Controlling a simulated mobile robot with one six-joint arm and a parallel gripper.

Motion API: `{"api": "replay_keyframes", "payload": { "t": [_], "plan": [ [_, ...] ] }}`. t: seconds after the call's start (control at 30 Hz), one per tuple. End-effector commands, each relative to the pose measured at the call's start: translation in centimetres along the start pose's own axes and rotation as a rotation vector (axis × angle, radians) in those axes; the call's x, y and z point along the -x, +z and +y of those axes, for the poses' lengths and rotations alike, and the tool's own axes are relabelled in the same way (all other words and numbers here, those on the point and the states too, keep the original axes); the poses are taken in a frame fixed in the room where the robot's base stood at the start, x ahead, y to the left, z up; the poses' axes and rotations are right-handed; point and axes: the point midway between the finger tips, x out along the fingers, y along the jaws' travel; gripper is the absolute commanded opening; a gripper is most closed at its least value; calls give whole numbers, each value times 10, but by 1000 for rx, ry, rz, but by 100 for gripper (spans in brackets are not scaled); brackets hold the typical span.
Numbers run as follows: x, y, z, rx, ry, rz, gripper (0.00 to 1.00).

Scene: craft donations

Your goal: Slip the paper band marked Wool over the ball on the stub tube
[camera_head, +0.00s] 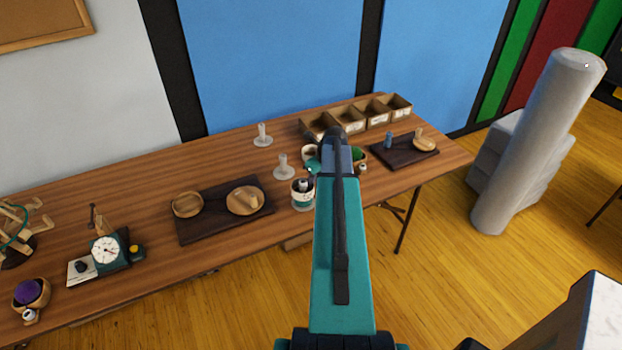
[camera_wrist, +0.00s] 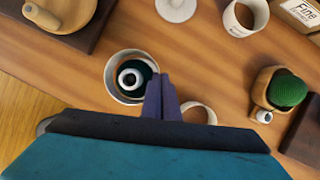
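My gripper reaches over the table; in the wrist view its two dark fingers (camera_wrist: 160,97) lie close together, with nothing seen between them. Just left of them is a pale round pot (camera_wrist: 112,82) with a dark inside and a white ring-ended piece in it; the pot also shows in the head view (camera_head: 303,200). A green ball (camera_wrist: 287,91) sits in a wooden holder to the right. A purple ball (camera_head: 27,291) sits in a wooden bowl at the far left. I cannot make out a band marked Wool, or which ball is on the stub tube.
Two pale stands (camera_head: 263,139) (camera_head: 284,170) are near the pot. A dark board (camera_head: 225,222) with wooden pieces, a dial scale (camera_head: 106,250) and a row of wooden boxes (camera_head: 345,127) share the table (camera_head: 150,185).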

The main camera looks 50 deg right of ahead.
Motion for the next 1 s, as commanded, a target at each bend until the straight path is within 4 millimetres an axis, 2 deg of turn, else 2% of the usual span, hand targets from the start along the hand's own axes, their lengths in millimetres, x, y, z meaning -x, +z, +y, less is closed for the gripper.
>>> {"api": "replay_keyframes", "payload": {
  "t": [0.3,0.43,0.77,1.0],
  "plan": [
    [-1,0,0,0,0,0,0],
    [-1,0,0,0,0,0,23],
    [0,0,0,0,0,0,23],
    [9,-1,0,0,0,0,23]
  ]
}}
